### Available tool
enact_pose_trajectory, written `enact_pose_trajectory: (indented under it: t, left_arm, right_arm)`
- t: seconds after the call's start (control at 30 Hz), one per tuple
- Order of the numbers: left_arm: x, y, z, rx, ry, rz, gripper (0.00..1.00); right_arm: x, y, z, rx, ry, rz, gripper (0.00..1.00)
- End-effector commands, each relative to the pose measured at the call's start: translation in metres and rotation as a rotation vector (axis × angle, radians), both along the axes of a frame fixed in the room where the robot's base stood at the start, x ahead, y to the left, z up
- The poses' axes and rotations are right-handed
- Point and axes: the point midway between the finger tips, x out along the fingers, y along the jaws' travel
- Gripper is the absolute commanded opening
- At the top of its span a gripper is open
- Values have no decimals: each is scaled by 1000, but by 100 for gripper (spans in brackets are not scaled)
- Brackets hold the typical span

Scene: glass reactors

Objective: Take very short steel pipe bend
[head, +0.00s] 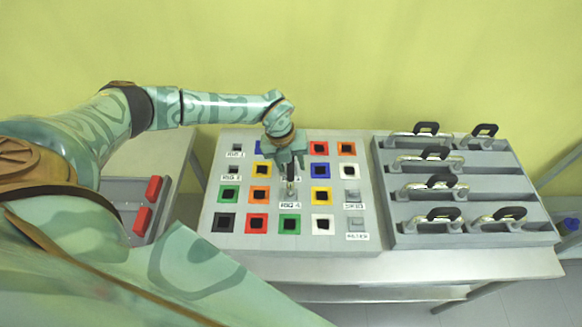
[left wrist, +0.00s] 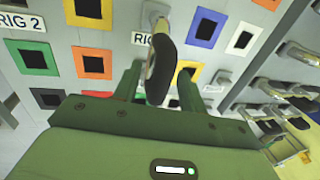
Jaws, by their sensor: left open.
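A steel pipe bend (head: 291,188) with a black grip sits on the socket panel at the RIG 4 label, in the middle of the head view. It is small and partly covered by my gripper. In the left wrist view its black grip (left wrist: 161,65) stands between my fingers, with the steel end (left wrist: 154,14) at the panel. My left gripper (head: 289,168) points down over it. It is open, with one finger on each side of the grip; I cannot tell whether either touches. My right gripper is not in view.
The panel (head: 210,240) carries coloured square sockets and grey fittings. A grey stepped rack (head: 400,240) to its right holds several steel bends with black handles. Red blocks (head: 142,220) lie in a tray at left. A yellow wall (head: 300,60) stands behind.

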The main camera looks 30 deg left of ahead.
Motion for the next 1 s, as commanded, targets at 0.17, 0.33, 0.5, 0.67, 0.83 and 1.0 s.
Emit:
enact_pose_trajectory:
  t: [0.17, 0.33, 0.5, 0.67, 0.83, 1.0]
  left_arm:
    - [0, 0, 1, 0, 0, 0, 30]
    - [0, 0, 1, 0, 0, 0, 0]
    - [0, 0, 1, -1, -1, 0, 0]
    - [0, 0, 4, 0, -1, 0, 0]
    - [1, 0, 22, -1, -3, -1, 0]
    - [-13, -10, 54, -2, -2, -4, 0]
  right_arm:
    - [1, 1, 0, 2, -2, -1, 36]
    - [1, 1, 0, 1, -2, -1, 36]
    - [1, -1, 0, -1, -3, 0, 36]
    - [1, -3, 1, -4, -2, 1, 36]
    - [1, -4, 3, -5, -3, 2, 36]
    - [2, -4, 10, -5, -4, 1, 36]
